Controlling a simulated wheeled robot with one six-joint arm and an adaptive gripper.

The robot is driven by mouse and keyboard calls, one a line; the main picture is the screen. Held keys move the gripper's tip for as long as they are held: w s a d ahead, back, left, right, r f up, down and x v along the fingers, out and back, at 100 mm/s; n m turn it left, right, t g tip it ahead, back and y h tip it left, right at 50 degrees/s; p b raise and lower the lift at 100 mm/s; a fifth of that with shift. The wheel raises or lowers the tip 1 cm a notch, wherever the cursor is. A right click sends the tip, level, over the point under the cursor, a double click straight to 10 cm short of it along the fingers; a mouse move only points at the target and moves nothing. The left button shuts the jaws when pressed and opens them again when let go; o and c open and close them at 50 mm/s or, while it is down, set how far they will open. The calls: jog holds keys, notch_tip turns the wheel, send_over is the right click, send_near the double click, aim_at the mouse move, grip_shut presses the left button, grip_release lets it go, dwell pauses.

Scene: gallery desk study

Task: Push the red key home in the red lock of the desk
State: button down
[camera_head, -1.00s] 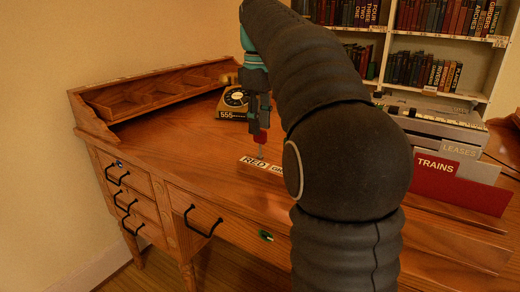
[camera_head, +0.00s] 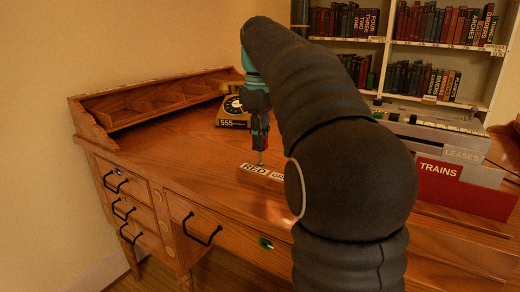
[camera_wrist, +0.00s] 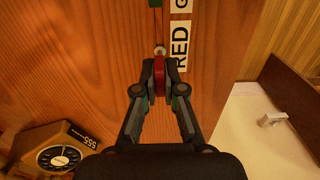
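My gripper (camera_head: 259,140) points down over the desk top, just behind the label strip. In the wrist view, my gripper (camera_wrist: 158,88) is shut on the red key (camera_wrist: 158,70), with a finger on each side of its red head. A short pale metal part (camera_wrist: 159,50) shows just beyond the head, beside the word RED on the label (camera_wrist: 180,45). In the head view, the key's thin shaft (camera_head: 260,158) reaches down toward the desk by the label (camera_head: 255,169). I cannot make out the red lock or how deep the key sits.
A green piece (camera_wrist: 155,3) shows at the wrist view's top edge. Red TRAINS and other file boards (camera_head: 448,186) stand to the right. Drawers with black handles (camera_head: 203,230) face the front.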

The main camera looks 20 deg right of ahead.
jog(key=shift+r, duration=0.1)
jog(key=shift+r+p, duration=1.9)
jog(key=shift+p, duration=0.05)
notch_tip(320, 180, up, 8)
dwell(0.5)
dwell(0.6)
